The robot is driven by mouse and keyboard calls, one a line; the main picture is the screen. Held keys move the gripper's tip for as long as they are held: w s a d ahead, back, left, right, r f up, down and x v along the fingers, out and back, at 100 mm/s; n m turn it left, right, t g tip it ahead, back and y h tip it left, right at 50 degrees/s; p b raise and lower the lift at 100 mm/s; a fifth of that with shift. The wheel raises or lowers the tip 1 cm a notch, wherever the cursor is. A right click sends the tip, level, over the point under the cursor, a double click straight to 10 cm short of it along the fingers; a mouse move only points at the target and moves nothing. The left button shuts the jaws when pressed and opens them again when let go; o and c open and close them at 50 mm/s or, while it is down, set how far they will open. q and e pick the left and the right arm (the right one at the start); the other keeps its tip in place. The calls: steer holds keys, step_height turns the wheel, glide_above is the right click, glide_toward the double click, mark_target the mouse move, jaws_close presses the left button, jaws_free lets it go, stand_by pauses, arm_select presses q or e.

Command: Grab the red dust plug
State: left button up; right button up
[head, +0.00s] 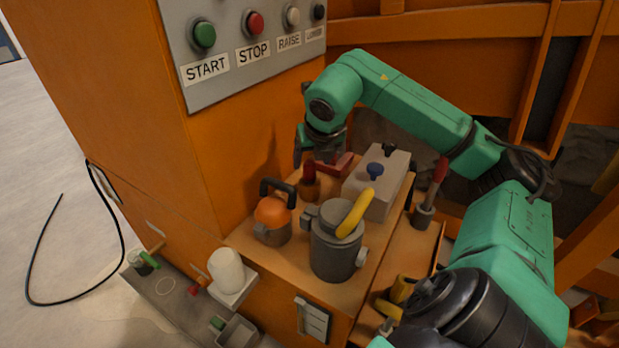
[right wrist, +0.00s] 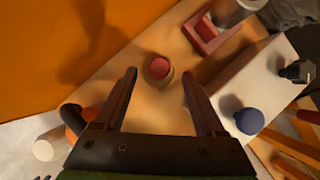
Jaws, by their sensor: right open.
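A red-topped upright piece with a brown lower body (head: 310,182) stands on the orange shelf, close to the cabinet wall. Its round red top (right wrist: 158,68) shows between my fingertips in the right wrist view. I cannot tell for sure that it is the dust plug. A smaller red piece (head: 196,289) lies on the low grey ledge. My right gripper (head: 317,152) points down just above the upright piece. In the right wrist view its two fingers (right wrist: 160,75) are spread, one on each side of the red top, with gaps. My left gripper is out of view.
A grey canister (head: 333,250) with a yellow handle and an orange pot (head: 272,222) stand in front. A pale box (head: 382,186) with knobs is to the right. A red base (right wrist: 205,35) is close by. The orange cabinet wall (head: 150,130) bounds the left.

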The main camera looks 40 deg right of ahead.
mark_target(310, 164)
steer(key=x, duration=0.4)
steer(key=shift+w+f, duration=0.15)
steer(key=shift+w, duration=0.1)
jaws_close()
